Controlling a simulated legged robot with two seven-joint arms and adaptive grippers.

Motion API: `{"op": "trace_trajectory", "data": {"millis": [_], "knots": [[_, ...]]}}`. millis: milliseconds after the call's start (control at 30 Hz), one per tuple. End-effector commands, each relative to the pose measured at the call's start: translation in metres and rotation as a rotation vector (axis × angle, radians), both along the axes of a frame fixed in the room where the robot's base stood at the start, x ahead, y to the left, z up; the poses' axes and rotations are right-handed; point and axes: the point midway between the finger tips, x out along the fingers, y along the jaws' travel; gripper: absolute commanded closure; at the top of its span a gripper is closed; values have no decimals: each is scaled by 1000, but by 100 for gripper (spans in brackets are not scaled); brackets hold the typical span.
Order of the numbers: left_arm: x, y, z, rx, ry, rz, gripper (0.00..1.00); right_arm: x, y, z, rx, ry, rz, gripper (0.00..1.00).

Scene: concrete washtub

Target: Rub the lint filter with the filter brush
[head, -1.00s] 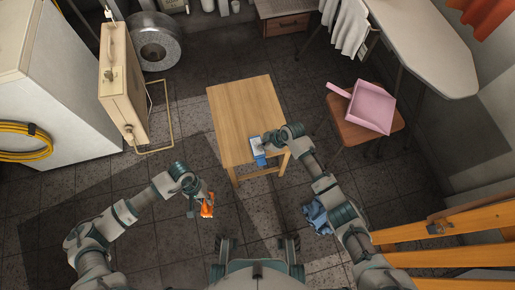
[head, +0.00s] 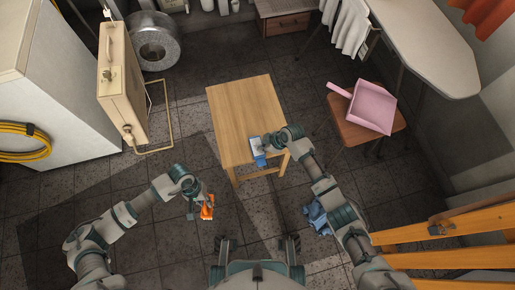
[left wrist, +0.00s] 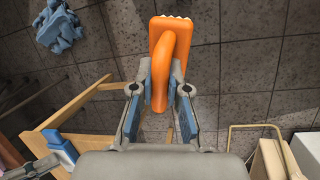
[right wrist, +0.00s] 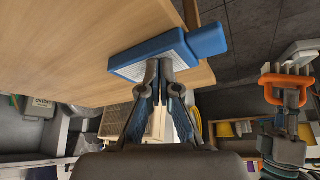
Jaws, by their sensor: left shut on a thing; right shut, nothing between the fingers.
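The lint filter (head: 258,158), blue-framed with a pale mesh, lies at the near edge of the small wooden table. Its blue tab sticks out past the edge. It also shows in the right wrist view (right wrist: 205,41). My right gripper (head: 264,143) is at the filter, fingers together with nothing between them. In the right wrist view its fingertips (right wrist: 160,65) overlap the filter's edge; I cannot tell if they touch. The orange filter brush (head: 207,209) is in my left gripper (left wrist: 160,75), which is shut on its handle, over the floor left of the table. Pale bristle tips show.
The wooden table (head: 240,105) is otherwise bare. A stool (head: 348,130) with a pink dustpan (head: 371,106) stands to its right. A crumpled blue cloth (head: 317,216) lies on the floor near my right arm. A wooden ladder (head: 450,225) is at the lower right.

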Motion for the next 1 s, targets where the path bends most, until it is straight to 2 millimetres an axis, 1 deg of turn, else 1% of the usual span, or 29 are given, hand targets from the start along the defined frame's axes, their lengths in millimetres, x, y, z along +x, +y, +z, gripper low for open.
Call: {"op": "trace_trajectory", "data": {"millis": [167,833,1000], "knots": [[2,0,7,0,-8,0,100,1,0,7,-1,-2,0,100],[19,0,65,0,-69,0,100,1,0,58,-1,-3,1,100],[21,0,69,0,-73,0,100,0,0,61,-1,0,0,100]]}}
